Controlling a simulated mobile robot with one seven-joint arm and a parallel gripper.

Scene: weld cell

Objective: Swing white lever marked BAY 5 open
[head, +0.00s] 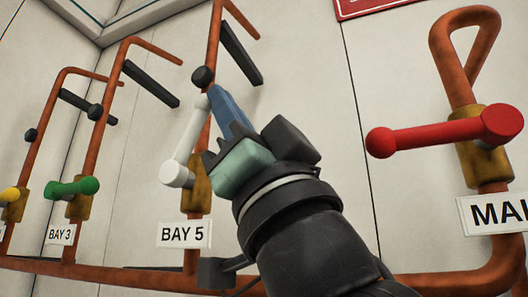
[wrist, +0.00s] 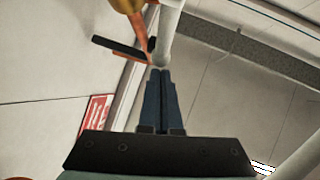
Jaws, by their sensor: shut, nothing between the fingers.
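The white lever (head: 187,135) is on the copper pipe above the BAY 5 label (head: 184,234). Its round hub sits low at the brass valve body (head: 197,190), and its bar rises steeply, slightly right, close along the pipe. In the wrist view the white lever (wrist: 170,28) comes down from the top, its end at my fingertips. My gripper (head: 212,92) has its blue fingers together, with nothing between them, just right of the lever's upper end. The closed fingers (wrist: 160,72) also show in the wrist view. I cannot tell whether they touch the lever.
A red lever (head: 440,135) on a thick pipe stands at right, over a partly cut-off label (head: 495,212). A green lever (head: 75,188) above BAY 3 and a yellow lever (head: 11,195) are at left. Dark wall brackets (head: 152,84) stick out near the pipes. Pale wall panels lie behind.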

